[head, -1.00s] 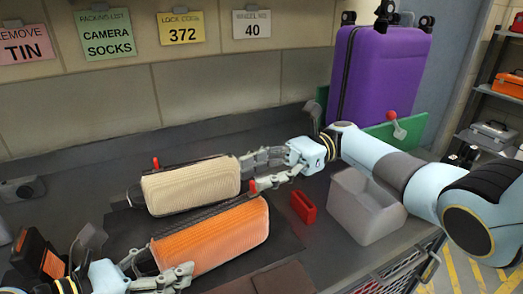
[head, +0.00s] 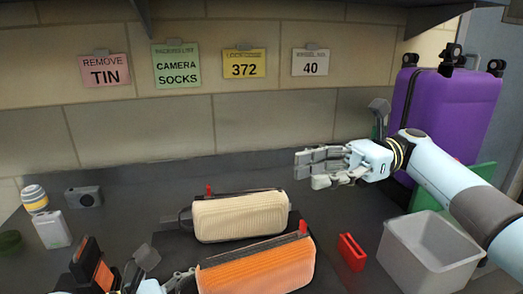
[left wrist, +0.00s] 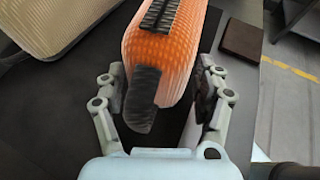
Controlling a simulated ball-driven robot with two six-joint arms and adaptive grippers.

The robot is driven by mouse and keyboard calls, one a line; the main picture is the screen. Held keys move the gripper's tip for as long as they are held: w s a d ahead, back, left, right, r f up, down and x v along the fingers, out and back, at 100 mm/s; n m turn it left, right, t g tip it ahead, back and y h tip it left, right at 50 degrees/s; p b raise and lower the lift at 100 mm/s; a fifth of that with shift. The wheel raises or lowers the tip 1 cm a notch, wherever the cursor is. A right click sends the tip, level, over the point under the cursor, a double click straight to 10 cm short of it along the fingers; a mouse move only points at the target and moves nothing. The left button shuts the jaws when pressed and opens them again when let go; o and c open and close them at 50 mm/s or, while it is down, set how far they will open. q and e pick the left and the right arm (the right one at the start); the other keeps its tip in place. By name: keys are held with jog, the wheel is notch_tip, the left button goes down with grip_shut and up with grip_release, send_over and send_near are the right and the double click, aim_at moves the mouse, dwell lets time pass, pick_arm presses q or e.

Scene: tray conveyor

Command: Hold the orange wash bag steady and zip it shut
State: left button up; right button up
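The orange wash bag (head: 257,268) lies at the front of the dark mat, partly cut off by the head view's lower edge. Its red zip pull (head: 303,228) is at the bag's right end. My left gripper (head: 165,282) is at the bag's left end. My right gripper (head: 306,172) is open and empty, in the air above and behind the bag, clear of the pull.
A cream bag (head: 240,218) with a red pull (head: 209,190) lies just behind the orange one. A red block (head: 352,252) and a grey bin (head: 428,255) are to the right. A purple suitcase (head: 445,110) stands at the back right. A camera (head: 84,197) lies at left.

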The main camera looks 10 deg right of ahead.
pick_arm(q)
jog(key=shift+o, duration=1.1)
